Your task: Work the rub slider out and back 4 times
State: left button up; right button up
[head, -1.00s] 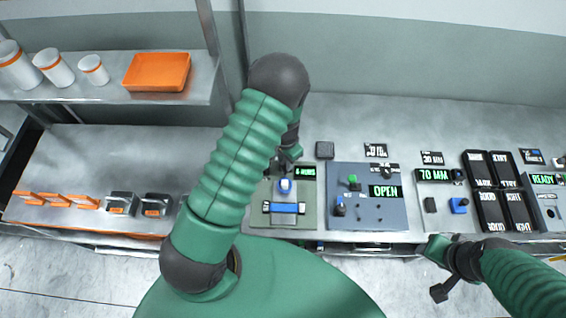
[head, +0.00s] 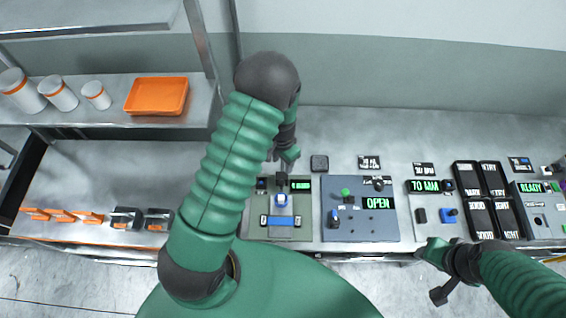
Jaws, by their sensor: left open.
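The rub station is a grey-green panel (head: 257,231) at the middle of the bench in the head view. On it the rub slider (head: 282,200) shows as a small blue and white block, with a blue strip (head: 281,221) in front of it. A green-lit display (head: 301,185) is at the panel's right; its text is too small to read surely. My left gripper (head: 284,159) is open and empty, just behind and above the slider, apart from it. My arm hides part of the panel's left side. My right gripper (head: 437,268) hangs by the bench's front edge, its jaws unclear.
Right of the panel are a blue-grey panel reading OPEN (head: 365,222), a 70 MM unit (head: 435,224), black labelled blocks (head: 481,217) and a READY panel (head: 542,224). Orange hooks (head: 62,215) lie at left. A shelf holds an orange tray (head: 155,96) and white jars (head: 60,93).

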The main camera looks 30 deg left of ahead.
pick_arm(q)
notch_tip(320, 180, up, 10)
jog(key=p, duration=0.5)
jog(key=shift+s+p, duration=0.2)
jog(key=shift+p, duration=0.1)
jog(key=shift+d+f, duration=0.1)
jog(key=shift+f, duration=0.05)
notch_tip(320, 180, up, 17)
jog(key=b, duration=0.5)
jog(key=shift+b, duration=0.4)
